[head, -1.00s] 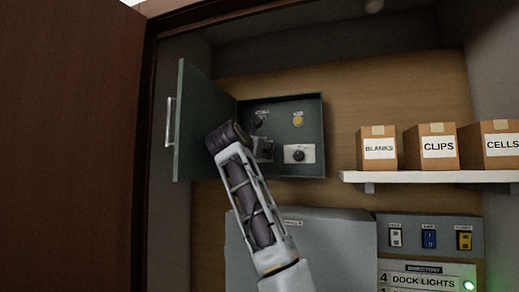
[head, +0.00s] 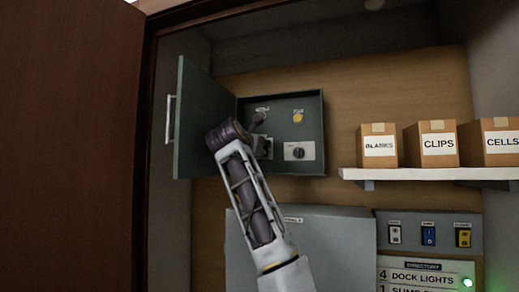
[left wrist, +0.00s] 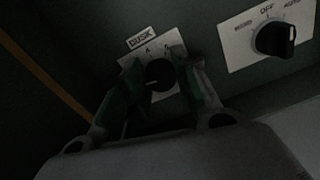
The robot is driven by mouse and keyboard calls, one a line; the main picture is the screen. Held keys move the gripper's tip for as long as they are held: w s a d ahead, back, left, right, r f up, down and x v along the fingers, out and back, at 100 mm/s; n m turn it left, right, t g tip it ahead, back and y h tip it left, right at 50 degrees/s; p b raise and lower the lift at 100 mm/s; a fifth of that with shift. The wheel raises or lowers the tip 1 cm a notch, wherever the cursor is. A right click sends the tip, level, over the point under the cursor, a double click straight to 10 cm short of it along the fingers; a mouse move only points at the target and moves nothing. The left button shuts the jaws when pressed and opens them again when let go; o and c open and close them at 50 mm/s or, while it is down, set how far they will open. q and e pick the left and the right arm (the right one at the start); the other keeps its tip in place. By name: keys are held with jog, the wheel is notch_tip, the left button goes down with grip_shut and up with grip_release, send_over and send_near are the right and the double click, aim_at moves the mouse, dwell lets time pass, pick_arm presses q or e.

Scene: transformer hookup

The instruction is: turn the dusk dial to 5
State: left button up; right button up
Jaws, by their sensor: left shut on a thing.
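The dusk dial (left wrist: 159,73) is a round black knob on a white plate under a DUSK label (left wrist: 140,38) in the left wrist view. My left gripper (left wrist: 157,84) is shut on it, with one green-grey finger on each side. A pale mark shows low on the knob. A 4 shows above it; the other scale marks are too dark or hidden to read. In the head view my left gripper (head: 262,144) reaches into the open grey box (head: 315,120), and my wrist hides most of the dial. My right gripper is not in view.
A black selector knob (left wrist: 274,39) marked OFF and AUTO sits right of the dial. A yellow button (head: 298,118) is above it. The box's door (head: 195,120) stands open on the left. A shelf (head: 430,174) with labelled cartons and a switch panel (head: 429,235) are at right.

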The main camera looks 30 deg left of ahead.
pick_arm(q)
jog(key=shift+m, duration=0.3)
jog(key=m, duration=0.5)
jog(key=shift+m, duration=0.3)
jog(key=m+b, duration=0.1)
jog(key=m, duration=0.4)
jog(key=shift+d+f+m, duration=0.1)
jog(key=shift+f+m, duration=0.05)
jog(key=shift+m, duration=0.25)
jog(key=m+b, duration=0.1)
jog(key=m, duration=0.4)
jog(key=shift+w+f, duration=0.1)
jog(key=shift+f, duration=0.05)
jog(key=m+b, duration=0.1)
jog(key=m, duration=0.5)
jog(key=shift+f, duration=0.15)
jog(key=shift+m, duration=0.4)
jog(key=o, duration=1)
jog(key=shift+c, duration=0.2)
jog(key=shift+o, duration=0.3)
